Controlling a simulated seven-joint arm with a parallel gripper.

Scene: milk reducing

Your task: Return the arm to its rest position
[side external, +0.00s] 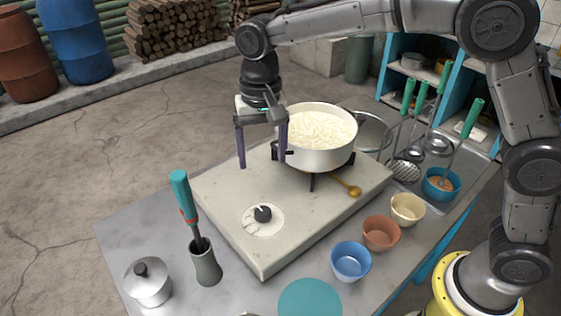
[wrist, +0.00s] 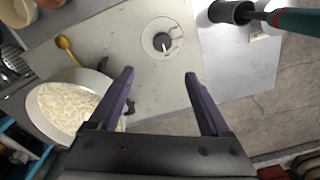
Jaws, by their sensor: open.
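My gripper (side external: 262,160) is open and empty, with two purple fingers pointing down. It hangs above the back left part of the pale stove block, beside the white pot (side external: 318,152). In the side view the right finger overlaps the pot's left edge and handle; I cannot tell whether they touch. The pot stands on the burner and holds a white, streaky content. In the wrist view the gripper (wrist: 159,75) shows its fingers spread over the block, with the pot (wrist: 112,112) at lower left. My arm reaches over from the base at the right.
The stove block (side external: 210,190) carries a knob (side external: 263,213) and a gold spoon (side external: 347,187). A green-handled tool stands in a grey holder (side external: 206,266), beside a lidded metal pot (side external: 148,286). Small bowls (side external: 351,262) line the right side. Ladles hang at the back right.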

